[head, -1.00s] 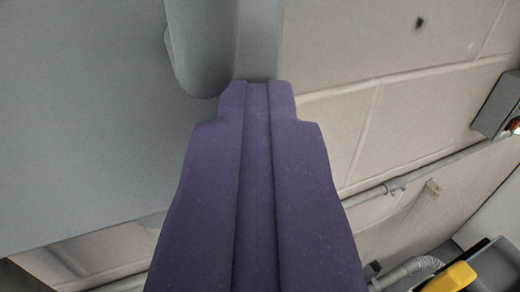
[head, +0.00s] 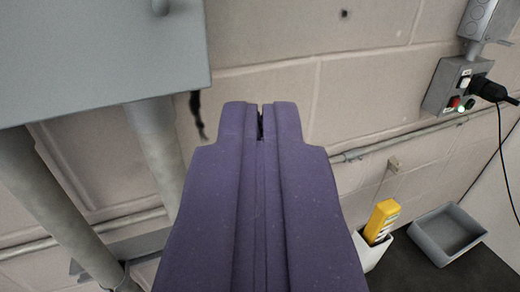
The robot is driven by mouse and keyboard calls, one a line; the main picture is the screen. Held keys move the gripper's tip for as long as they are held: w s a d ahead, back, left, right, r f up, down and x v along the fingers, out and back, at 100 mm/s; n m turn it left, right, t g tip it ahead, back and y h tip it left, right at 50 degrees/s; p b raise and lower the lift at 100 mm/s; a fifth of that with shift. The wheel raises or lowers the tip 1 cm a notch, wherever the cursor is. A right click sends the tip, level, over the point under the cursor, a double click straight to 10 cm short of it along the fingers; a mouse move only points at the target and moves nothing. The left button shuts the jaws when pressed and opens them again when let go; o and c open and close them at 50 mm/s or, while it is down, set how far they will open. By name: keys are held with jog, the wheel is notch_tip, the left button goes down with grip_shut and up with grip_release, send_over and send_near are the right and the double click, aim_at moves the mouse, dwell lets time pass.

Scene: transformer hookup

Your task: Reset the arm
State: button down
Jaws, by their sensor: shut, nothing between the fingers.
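My gripper (head: 260,122) is purple and fills the lower middle of the head view. Its two fingers lie together, with only a thin dark slit at the tips, and nothing is held. The fingertips appear in front of a pale block wall (head: 370,80), apart from any object as far as I can tell. A grey metal cabinet (head: 90,60) is at the upper left, beyond and left of the fingertips. The rest of my arm is out of view.
Grey conduits (head: 155,150) run below the cabinet. A grey control box (head: 455,88) with lit buttons and a black plug (head: 490,90) is at the upper right. A yellow device (head: 380,220) stands in a white holder (head: 372,250) beside a grey tray (head: 447,232) on a dark surface.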

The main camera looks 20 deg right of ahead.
jog(key=a+r+n+y+b, duration=0.1)
jog(key=a+r+y+b, duration=0.2)
jog(key=r, duration=0.5)
jog(key=a+r+n+y+b, duration=0.1)
jog(key=a+r+n+y, duration=0.2)
jog(key=r, duration=0.5)
jog(key=s+a+r+g+b, duration=0.1)
jog(key=s+a+r, duration=0.3)
jog(key=s+r, duration=0.7)
jog(key=shift+s+r+y+b, duration=0.35)
jog(key=shift+s+y+b, duration=0.05)
jog(key=shift+s, duration=0.65)
